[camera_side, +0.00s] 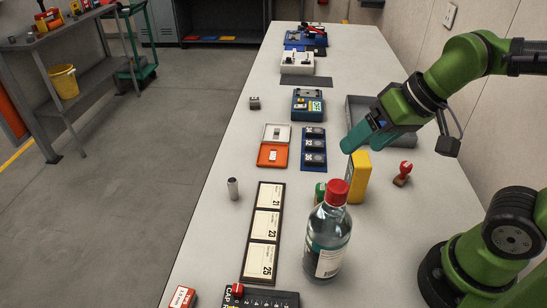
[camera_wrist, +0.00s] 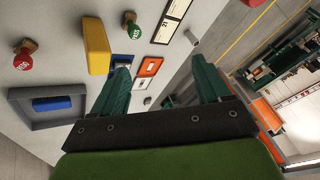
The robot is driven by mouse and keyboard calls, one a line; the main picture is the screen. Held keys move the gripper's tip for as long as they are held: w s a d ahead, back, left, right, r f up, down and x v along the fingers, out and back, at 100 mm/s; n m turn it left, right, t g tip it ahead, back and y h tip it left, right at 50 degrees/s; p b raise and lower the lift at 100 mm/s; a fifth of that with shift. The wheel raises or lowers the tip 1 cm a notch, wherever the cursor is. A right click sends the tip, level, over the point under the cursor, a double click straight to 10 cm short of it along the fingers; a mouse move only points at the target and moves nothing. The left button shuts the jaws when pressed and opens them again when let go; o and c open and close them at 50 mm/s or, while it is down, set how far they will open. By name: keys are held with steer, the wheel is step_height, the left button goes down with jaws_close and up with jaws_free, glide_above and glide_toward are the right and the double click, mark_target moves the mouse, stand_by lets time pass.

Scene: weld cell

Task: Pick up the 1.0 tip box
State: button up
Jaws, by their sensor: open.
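A small red box with a white label (camera_side: 183,297) lies at the bottom left edge of the side view, at the table's near left edge and partly cut off. Its small print seems to begin with 1.0, so it looks like the 1.0 tip box. I cannot make it out in the wrist view. My gripper (camera_side: 362,137) has teal fingers and hangs above the right half of the table, far from that box. In the wrist view my gripper (camera_wrist: 160,75) has its fingers wide apart with nothing between them.
A clear bottle with a red cap (camera_side: 328,238) and a yellow block (camera_side: 358,177) stand near my gripper. A black panel of numbered cards (camera_side: 264,227), a keypad strip (camera_side: 262,299) and a metal cylinder (camera_side: 233,188) are left. A grey tray (camera_wrist: 22,108) lies right of centre.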

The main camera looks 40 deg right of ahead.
steer(key=w+a+n+g, duration=0.3)
steer(key=w+a+n, duration=0.3)
steer(key=a, duration=0.8)
steer(key=n+g+h, duration=0.3)
steer(key=n, duration=0.1)
glide_above(181, 298)
step_height(181, 298, down, 6)
step_height(181, 298, down, 16)
steer(key=shift+d+f, duration=0.1)
steer(key=shift+f, duration=0.05)
steer(key=shift+c, duration=0.2)
steer(key=c, duration=1.1)
